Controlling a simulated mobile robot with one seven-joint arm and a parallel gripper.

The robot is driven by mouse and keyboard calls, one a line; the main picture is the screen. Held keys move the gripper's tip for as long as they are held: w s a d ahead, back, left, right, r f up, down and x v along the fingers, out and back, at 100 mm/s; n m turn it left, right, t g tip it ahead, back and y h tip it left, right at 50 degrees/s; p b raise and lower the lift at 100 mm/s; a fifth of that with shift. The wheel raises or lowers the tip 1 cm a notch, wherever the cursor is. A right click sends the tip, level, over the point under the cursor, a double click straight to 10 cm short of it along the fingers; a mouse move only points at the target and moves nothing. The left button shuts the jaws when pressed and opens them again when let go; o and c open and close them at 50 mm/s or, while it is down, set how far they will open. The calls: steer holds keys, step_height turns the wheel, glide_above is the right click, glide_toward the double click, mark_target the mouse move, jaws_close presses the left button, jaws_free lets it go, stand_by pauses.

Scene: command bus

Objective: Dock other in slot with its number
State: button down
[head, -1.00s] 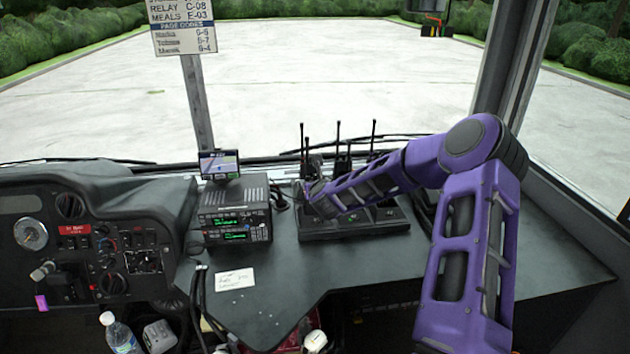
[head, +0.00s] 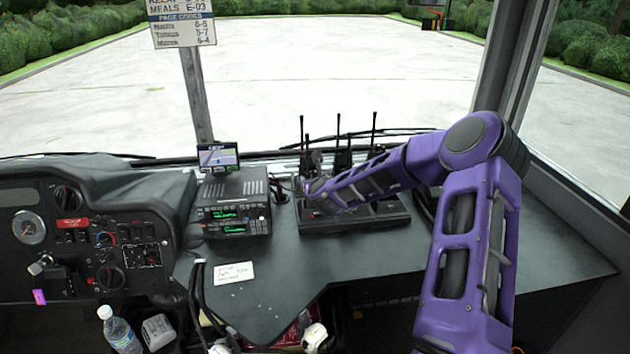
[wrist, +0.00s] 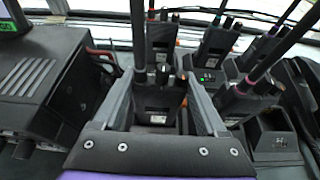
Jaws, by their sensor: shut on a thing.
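My gripper (wrist: 158,105) has its two grey fingers on either side of a black handheld radio (wrist: 160,103) and is shut on it. The held radio looks upright, with its thick antenna rising at the top of the wrist view. The black multi-slot charging dock (head: 355,224) sits on the dashboard with several radios (wrist: 215,45) standing in it, antennas up. One slot (wrist: 272,142) at the right of the wrist view looks empty. I cannot tell whether the held radio's base touches the dock. No slot numbers are readable.
A radio unit (head: 235,205) with green displays stands left of the dock, close to the gripper's left side. A small screen (head: 218,157) sits on it. A paper note (head: 233,272) lies in front. The windscreen is behind. Dashboard surface (head: 530,240) to the right is clear.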

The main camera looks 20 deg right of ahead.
steer(key=shift+f+b, duration=0.15)
steer(key=shift+b, duration=0.2)
jaws_free()
steer(key=shift+f, duration=0.1)
steer(key=shift+s, duration=0.1)
steer(key=v, duration=1.7)
steer(key=shift+r+p, duration=0.3)
steer(key=shift+p, duration=0.05)
steer(key=shift+a+f, duration=0.1)
